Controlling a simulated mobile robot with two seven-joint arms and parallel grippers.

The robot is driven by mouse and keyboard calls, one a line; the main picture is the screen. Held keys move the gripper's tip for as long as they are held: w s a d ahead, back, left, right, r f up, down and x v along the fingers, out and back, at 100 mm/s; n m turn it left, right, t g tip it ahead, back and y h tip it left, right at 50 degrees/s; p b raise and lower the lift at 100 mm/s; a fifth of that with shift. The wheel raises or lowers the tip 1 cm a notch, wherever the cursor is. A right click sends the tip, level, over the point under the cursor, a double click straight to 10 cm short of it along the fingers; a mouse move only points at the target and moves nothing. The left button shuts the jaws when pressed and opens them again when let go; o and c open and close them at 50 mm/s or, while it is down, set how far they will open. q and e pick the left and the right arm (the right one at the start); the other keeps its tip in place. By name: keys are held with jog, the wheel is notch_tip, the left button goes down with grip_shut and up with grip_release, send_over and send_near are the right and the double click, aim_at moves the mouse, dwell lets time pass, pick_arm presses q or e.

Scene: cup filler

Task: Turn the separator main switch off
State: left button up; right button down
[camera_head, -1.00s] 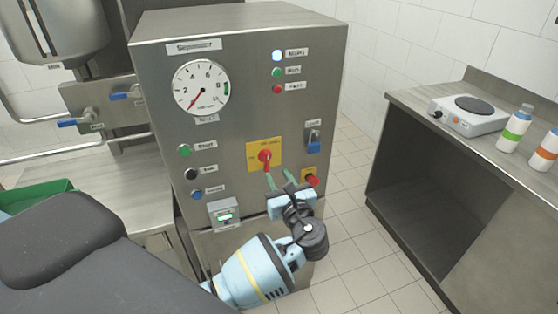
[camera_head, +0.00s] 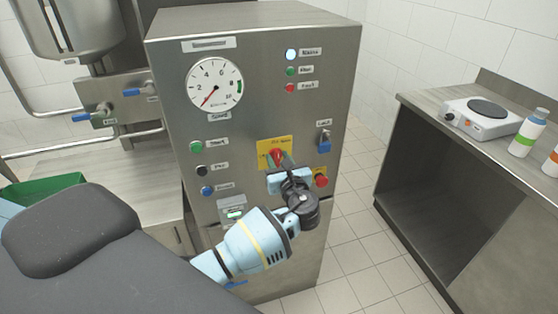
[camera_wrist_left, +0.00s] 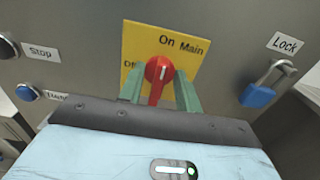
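The main switch is a red rotary knob (camera_head: 277,157) on a yellow plate (camera_head: 262,147) on the steel cabinet's front. In the left wrist view, the red knob (camera_wrist_left: 157,78) has its handle pointing down, with "On" and "Main" printed above and "Off" to the left, partly covered. My left gripper (camera_head: 278,164) is at the switch. In the left wrist view its green fingers (camera_wrist_left: 160,88) stand apart on either side of the handle, with gaps visible. My right gripper is not in view.
A blue padlock (camera_head: 324,142) and a red stop button (camera_head: 321,181) are close right of the switch. The top-right lamp (camera_head: 291,54) is lit. A side bench (camera_head: 430,105) stands right.

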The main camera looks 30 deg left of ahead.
pick_arm(q)
grip_shut()
